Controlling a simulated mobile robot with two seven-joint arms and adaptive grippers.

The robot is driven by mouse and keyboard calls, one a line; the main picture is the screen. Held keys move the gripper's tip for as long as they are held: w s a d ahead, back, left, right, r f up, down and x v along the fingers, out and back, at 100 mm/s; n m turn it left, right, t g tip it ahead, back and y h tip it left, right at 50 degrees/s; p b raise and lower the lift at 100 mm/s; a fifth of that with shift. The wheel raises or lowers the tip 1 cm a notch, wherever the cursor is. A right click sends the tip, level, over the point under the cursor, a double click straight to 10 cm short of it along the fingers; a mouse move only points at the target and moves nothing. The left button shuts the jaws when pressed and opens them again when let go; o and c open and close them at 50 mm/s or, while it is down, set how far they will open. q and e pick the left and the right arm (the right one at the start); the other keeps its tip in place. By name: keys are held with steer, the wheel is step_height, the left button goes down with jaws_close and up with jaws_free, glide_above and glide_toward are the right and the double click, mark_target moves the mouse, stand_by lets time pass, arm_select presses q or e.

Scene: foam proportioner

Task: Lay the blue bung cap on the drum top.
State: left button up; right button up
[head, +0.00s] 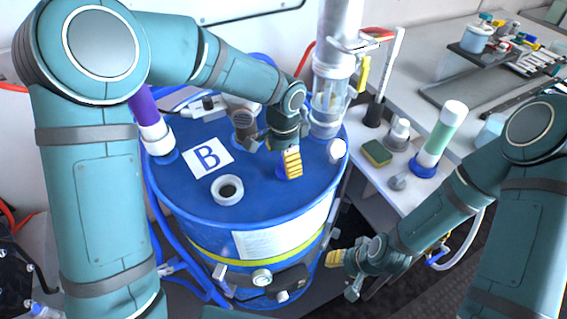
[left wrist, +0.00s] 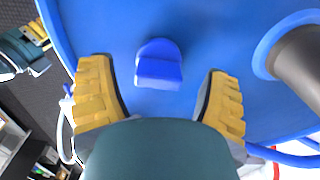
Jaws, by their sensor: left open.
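The blue drum (head: 185,205) stands upright in the middle of the head view, its top marked with a "B" label (head: 208,157). The blue bung cap (left wrist: 158,65) shows in the left wrist view against the blue drum top (left wrist: 215,25), with a raised tab and a dark shadow beside it. It appears to rest on the top. My left gripper (head: 291,164) points down over the right part of the drum top; in its wrist view the yellow fingers (left wrist: 158,97) are spread, apart from the cap. My right gripper (head: 335,258) is low, right of the drum, seen side-on.
A white-rimmed open bung (head: 228,190) is on the drum top's near side. A clear tube (head: 330,95) and a purple column (head: 147,115) rise at its edges. The bench at right holds a green sponge (head: 377,153) and a green-white cylinder (head: 440,133).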

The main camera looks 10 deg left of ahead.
arm_select(q)
step_height(320, 180, up, 10)
steer(key=p, duration=0.1)
steer(key=shift+f, duration=0.15)
stand_by(0.4)
